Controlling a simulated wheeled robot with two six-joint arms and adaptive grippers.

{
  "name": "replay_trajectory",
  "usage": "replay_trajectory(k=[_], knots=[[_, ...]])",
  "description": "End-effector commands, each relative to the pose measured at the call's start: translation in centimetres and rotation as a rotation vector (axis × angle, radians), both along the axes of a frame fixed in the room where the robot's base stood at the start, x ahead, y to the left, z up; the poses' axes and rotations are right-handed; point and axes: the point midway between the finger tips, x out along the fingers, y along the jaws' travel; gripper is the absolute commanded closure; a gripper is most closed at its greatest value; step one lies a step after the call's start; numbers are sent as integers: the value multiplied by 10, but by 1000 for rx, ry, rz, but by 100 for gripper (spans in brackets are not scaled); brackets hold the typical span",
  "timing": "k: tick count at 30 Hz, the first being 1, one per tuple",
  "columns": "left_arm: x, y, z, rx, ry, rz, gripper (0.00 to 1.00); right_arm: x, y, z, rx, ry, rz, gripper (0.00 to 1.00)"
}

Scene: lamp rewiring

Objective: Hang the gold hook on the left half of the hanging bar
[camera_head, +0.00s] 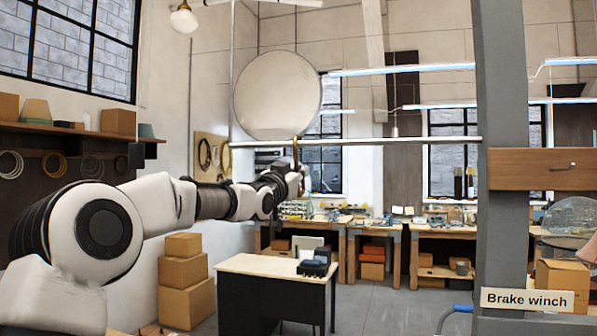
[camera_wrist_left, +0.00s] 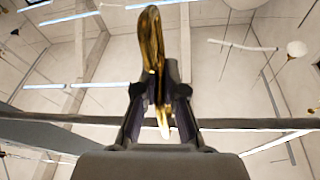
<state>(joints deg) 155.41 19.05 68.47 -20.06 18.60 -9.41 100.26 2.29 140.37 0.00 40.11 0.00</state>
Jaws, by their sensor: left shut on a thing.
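The gold hook (camera_head: 296,151) is upright in the head view, its top overlapping the left half of the pale horizontal hanging bar (camera_head: 400,140). My left gripper (camera_head: 297,178) is just below the bar and shut on the hook. In the left wrist view the hook (camera_wrist_left: 151,45) rises from between the dark fingers (camera_wrist_left: 161,90), its curved top upward. The bar (camera_wrist_left: 255,124) crosses that view behind the fingers. I cannot tell whether the hook touches the bar. My right gripper is not in view.
A round pale disc (camera_head: 278,95) hangs just above the bar's left part. A grey post (camera_head: 502,200) stands at the bar's right end, with a "Brake winch" sign (camera_head: 527,299). Below are a small table (camera_head: 265,264), stacked boxes (camera_head: 186,300) and workbenches (camera_head: 445,231).

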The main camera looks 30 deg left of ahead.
Motion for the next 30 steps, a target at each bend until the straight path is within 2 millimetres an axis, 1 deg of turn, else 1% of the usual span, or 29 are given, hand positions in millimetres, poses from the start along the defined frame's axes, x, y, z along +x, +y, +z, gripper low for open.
replay_trajectory(k=[4, 6, 7, 16, 19, 23, 27, 30], knots=[[0, 0, 0, 0, 0, 0, 100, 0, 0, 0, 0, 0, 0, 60], [0, 0, 0, 0, 0, 0, 74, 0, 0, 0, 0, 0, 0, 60], [0, 0, 0, 0, 0, 0, 63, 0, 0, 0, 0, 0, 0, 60], [0, 0, 0, 0, 1, 0, 62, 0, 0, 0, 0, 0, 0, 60], [-6, 0, -1, -2, 1, -1, 62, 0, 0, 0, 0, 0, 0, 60], [-26, -3, -6, -4, 2, -2, 62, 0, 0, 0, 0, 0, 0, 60], [-54, -5, -13, -5, -1, -1, 62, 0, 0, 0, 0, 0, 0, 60], [-67, -7, -17, -3, 1, -1, 62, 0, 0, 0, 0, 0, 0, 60]])
